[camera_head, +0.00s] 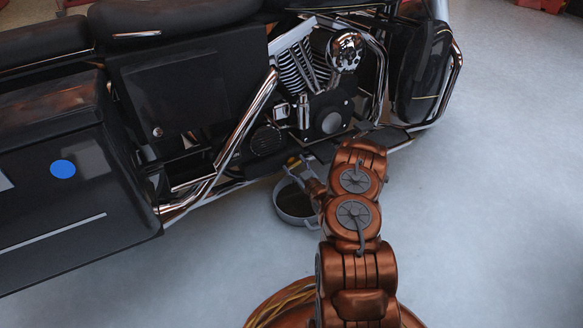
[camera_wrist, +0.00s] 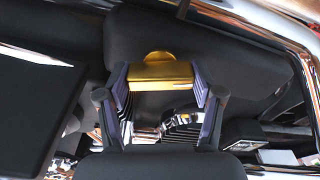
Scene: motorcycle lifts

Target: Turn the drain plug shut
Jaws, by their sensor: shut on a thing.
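The drain plug (camera_wrist: 160,76) is a brass-gold piece in the middle of the wrist view, on the dark underside of the motorcycle. My gripper (camera_wrist: 160,88) has its two pads against the plug's left and right sides and is shut on it. In the head view my gripper (camera_head: 297,170) reaches in low beside the engine, and a small gold spot of the plug (camera_head: 292,161) shows there. The motorcycle (camera_head: 180,85) is black and chrome. How far the plug is screwed in cannot be told.
A round grey drain pan (camera_head: 296,208) stands on the floor below my gripper. Chrome exhaust pipes (camera_head: 240,130) run close to its left. A black saddlebag (camera_head: 70,200) fills the left. The pale floor (camera_head: 490,220) at right is clear.

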